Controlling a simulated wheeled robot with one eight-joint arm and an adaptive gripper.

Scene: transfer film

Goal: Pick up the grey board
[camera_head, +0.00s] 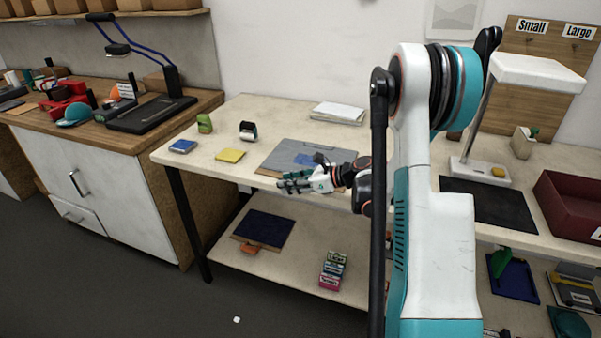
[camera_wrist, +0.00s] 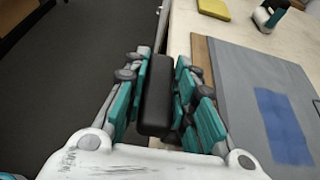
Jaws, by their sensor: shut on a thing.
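The grey board (camera_head: 290,152) lies flat on the table, with a blue patch on it and a clip at its far edge. It also shows at the right of the wrist view (camera_wrist: 245,85), with a brown strip along its near side. My gripper (camera_head: 297,184) is low at the table's front edge, just in front of the board. In the wrist view my gripper (camera_wrist: 158,95) has teal fingers on both sides of a black, rounded block (camera_wrist: 157,100) and is shut on it. The fingers look apart from the board. What the block belongs to cannot be told.
On the table (camera_head: 232,181) are a yellow pad (camera_head: 230,155), a blue item (camera_head: 183,146), a green item (camera_head: 205,123), a dark-and-white roll (camera_head: 248,131) and white paper (camera_head: 337,113). A lower shelf (camera_head: 297,262) holds small boxes. Open floor lies left of my gripper.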

